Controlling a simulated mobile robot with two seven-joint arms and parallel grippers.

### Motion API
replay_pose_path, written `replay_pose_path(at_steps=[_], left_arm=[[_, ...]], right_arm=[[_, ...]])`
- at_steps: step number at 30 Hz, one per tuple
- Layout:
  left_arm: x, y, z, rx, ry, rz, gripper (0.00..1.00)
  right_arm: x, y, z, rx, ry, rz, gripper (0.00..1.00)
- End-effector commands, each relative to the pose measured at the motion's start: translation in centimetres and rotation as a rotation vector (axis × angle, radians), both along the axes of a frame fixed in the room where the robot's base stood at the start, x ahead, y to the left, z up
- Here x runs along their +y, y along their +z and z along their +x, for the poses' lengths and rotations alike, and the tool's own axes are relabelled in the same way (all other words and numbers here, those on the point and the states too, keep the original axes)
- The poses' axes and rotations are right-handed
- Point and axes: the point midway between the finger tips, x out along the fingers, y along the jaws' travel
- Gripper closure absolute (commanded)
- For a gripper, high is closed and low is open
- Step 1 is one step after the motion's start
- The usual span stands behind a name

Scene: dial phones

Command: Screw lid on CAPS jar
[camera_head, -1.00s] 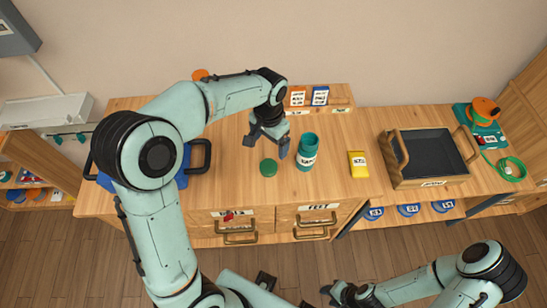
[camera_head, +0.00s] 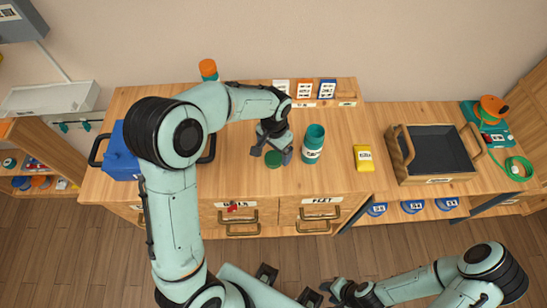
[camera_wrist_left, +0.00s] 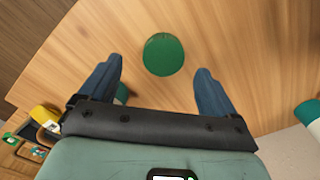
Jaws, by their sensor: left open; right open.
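The teal jar (camera_head: 314,143) stands upright on the wooden counter, with a white label and an open top. The green lid (camera_head: 273,159) lies flat on the counter to the left of the jar. My left gripper (camera_head: 271,154) is open and empty just above the lid. In the left wrist view the lid (camera_wrist_left: 164,54) shows ahead of and between the two spread fingers (camera_wrist_left: 158,88), untouched. My right gripper (camera_head: 332,291) is low at the front, away from the counter, open and empty.
A yellow labelled box (camera_head: 363,158) stands right of the jar, then a wooden-handled tray (camera_head: 440,181). A blue container (camera_head: 121,150) is at the left. A small rack with cards (camera_head: 345,101) stands behind. The counter between lid and front edge is clear.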

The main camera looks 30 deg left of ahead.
Motion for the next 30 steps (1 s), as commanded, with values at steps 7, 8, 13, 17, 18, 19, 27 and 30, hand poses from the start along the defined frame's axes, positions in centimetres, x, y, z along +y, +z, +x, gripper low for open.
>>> replay_pose_path(at_steps=[7,8,13,17,18,19,27,30], left_arm=[[0.2,-1.0,0.1,0.003,0.0,0.001,0.09],[0.2,-1.4,0.1,0.004,0.0,0.001,0.09],[0.5,-4.1,0.3,0.004,-0.001,0.001,0.09],[0.5,-5.1,0.3,0.002,-0.002,0.0,0.09],[0.5,-5.2,0.3,0.001,-0.001,0.0,0.09],[0.5,-5.2,0.4,0.0,-0.001,0.0,0.09],[0.5,-5.2,0.4,0.0,-0.001,0.0,0.09],[0.5,-5.2,0.4,0.0,-0.001,0.0,0.35]], right_arm=[[0.0,0.1,0.1,-0.001,0.0,0.0,0.57],[0.0,0.1,0.1,-0.001,0.0,0.0,0.57],[0.0,0.2,0.1,-0.001,0.001,0.0,0.57],[0.0,0.2,0.1,-0.001,0.0,0.0,0.57],[0.0,0.2,0.1,-0.001,0.0,0.0,0.57],[0.0,0.2,0.1,-0.001,0.0,0.0,0.57],[0.0,0.2,0.1,-0.001,0.0,0.0,0.57],[0.0,0.2,0.1,-0.001,0.0,0.0,0.57]])
